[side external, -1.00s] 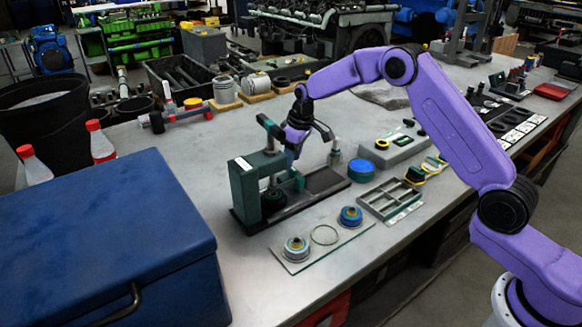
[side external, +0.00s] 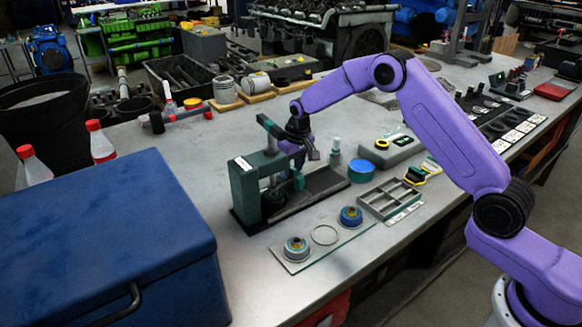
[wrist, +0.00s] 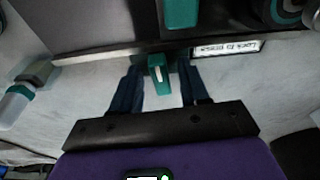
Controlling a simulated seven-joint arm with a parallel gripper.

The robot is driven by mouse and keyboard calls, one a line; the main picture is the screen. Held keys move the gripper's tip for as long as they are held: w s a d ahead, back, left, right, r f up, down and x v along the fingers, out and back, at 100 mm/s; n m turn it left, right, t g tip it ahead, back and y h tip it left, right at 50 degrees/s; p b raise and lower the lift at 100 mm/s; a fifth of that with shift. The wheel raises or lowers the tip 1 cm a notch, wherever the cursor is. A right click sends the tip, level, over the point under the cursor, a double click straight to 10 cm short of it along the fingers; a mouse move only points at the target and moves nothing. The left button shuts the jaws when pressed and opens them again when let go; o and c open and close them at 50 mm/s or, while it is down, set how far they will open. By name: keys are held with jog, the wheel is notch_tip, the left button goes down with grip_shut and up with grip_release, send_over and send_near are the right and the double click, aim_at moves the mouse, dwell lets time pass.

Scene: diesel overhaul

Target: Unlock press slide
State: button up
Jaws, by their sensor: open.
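The green press (side external: 245,190) stands on a dark base on the bench, with its slide track (side external: 325,182) running to the right. In the wrist view a small teal lever (wrist: 157,74) sticks out from the edge of the dark base, beside a white label about locking (wrist: 228,49), which reads upside down. My gripper (wrist: 158,85) is open, with one dark finger on each side of the lever. A gap shows on both sides of the lever. In the side view my gripper (side external: 298,165) is low behind the press, and its fingertips are partly hidden.
A plate with two round parts and a ring (side external: 324,235) lies in front of the press. A grey divided tray (side external: 390,199), a blue round tin (side external: 361,170) and a grey box (side external: 390,150) stand to the right. A blue chest (side external: 110,230) fills the front left.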

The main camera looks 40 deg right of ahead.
grip_shut()
jog(key=shift+d+n+y, duration=0.1)
jog(key=shift+n+y, duration=0.3)
jog(key=shift+n, duration=2)
jog(key=n, duration=0.4)
jog(key=shift+d+f+g+y, duration=0.1)
jog(key=shift+g+y, duration=0.2)
jog(key=shift+g, duration=0.1)
jog(key=shift+n, duration=0.3)
